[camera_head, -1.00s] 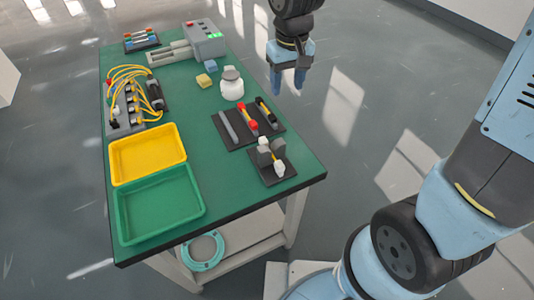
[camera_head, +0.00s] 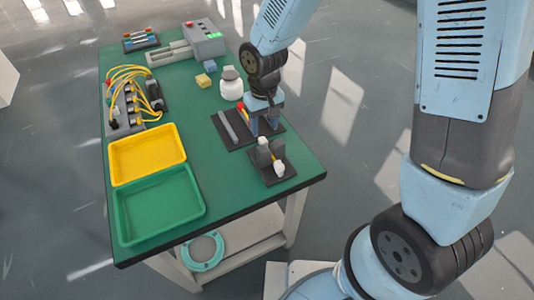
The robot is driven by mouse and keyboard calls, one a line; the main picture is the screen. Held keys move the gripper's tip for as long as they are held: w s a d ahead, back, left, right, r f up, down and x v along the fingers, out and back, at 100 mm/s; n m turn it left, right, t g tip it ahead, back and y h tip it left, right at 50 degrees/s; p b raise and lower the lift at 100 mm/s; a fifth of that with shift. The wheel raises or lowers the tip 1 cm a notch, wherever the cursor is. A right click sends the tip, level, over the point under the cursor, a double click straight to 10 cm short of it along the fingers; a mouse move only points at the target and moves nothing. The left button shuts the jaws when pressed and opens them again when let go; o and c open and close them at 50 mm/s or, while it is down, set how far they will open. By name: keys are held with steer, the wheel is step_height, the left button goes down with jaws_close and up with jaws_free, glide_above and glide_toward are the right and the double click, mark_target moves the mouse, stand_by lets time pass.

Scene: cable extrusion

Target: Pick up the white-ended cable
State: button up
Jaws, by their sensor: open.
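A piece with white ends (camera_head: 279,169) sits in a small dark grey holder (camera_head: 264,154) on a black plate near the table's right front corner. One white end points toward the front, and another white tip shows at the back. My gripper (camera_head: 264,126) is just behind this holder, over the black tray (camera_head: 240,139) of cable pieces, pointing down with its blue fingers apart. A grey rod (camera_head: 228,126) lies in the tray to its left. A red and yellow piece (camera_head: 241,111) is mostly hidden by my gripper. I cannot tell whether my fingers touch anything.
A white jar (camera_head: 231,87) stands just left of my arm. Yellow (camera_head: 112,160) and green (camera_head: 120,222) trays fill the front left. Yellow cables (camera_head: 128,72) run from a block at the left. A grey machine (camera_head: 207,43) stands at the back.

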mark_target(262, 139)
steer(key=shift+a+f, duration=0.15)
steer(key=shift+f, duration=1.25)
steer(key=shift+a+f, duration=0.15)
steer(key=shift+f, duration=1.2)
steer(key=shift+c, duration=0.2)
jaws_close()
